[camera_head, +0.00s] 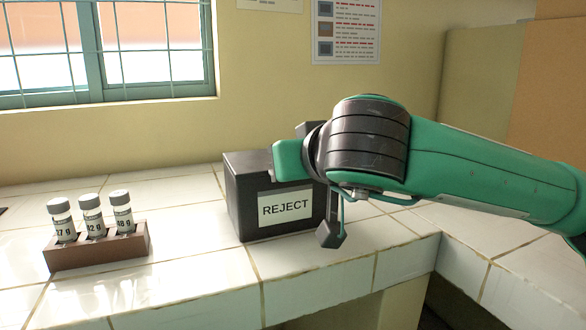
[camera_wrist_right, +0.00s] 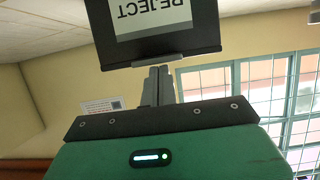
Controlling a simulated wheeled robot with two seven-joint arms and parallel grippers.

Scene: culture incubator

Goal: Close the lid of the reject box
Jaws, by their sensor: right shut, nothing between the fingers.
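The reject box (camera_head: 236,205) is a dark box with a white REJECT label, standing on the tiled counter. Its top (camera_head: 243,158) looks dark and flat, and no raised lid panel shows above it. My gripper and wrist hide the right part of the top, so I cannot tell whether the lid is fully down. In the right wrist view the box (camera_wrist_right: 205,30) appears upside down, with a grey lip (camera_wrist_right: 160,61) along its edge. My right gripper (camera_wrist_right: 158,80) is shut and empty, its fingertips close to that lip; contact is unclear. My left gripper is out of view.
A brown rack (camera_head: 98,252) with three labelled vials stands on the counter left of the box. Bare tiles lie between them. The counter's front edge (camera_head: 330,268) runs close before the box. A wall and a barred window (camera_head: 110,50) are behind.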

